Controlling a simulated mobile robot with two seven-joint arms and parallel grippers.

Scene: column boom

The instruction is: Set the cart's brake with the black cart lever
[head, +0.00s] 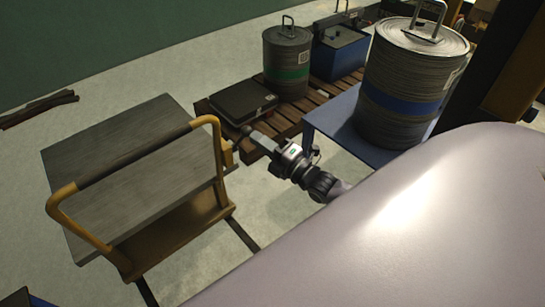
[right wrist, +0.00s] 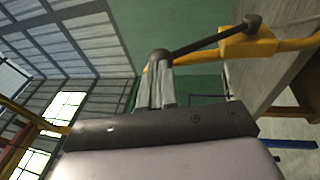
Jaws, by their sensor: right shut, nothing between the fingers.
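The cart (head: 150,235) has an orange-yellow push handle with a dark grip and a large grey slab on top. The black cart lever (head: 239,137) sticks out from a yellow bracket (head: 227,153) at the handle's right post. In the right wrist view the lever (right wrist: 208,43) runs from the bracket (right wrist: 248,45) down-left to a round knob. My right gripper (head: 257,138) is shut and empty, with its fingertips (right wrist: 156,70) at the knob. The knob overlaps the fingertips there; I cannot tell whether they touch. My left gripper is not in view.
A wooden pallet (head: 213,112) behind the lever carries a dark flat case (head: 242,100), a green-banded drum (head: 287,62) and a blue box (head: 340,55). A blue-banded drum (head: 405,85) stands on a blue table (head: 330,122) at right. Floor left of the cart is mostly clear.

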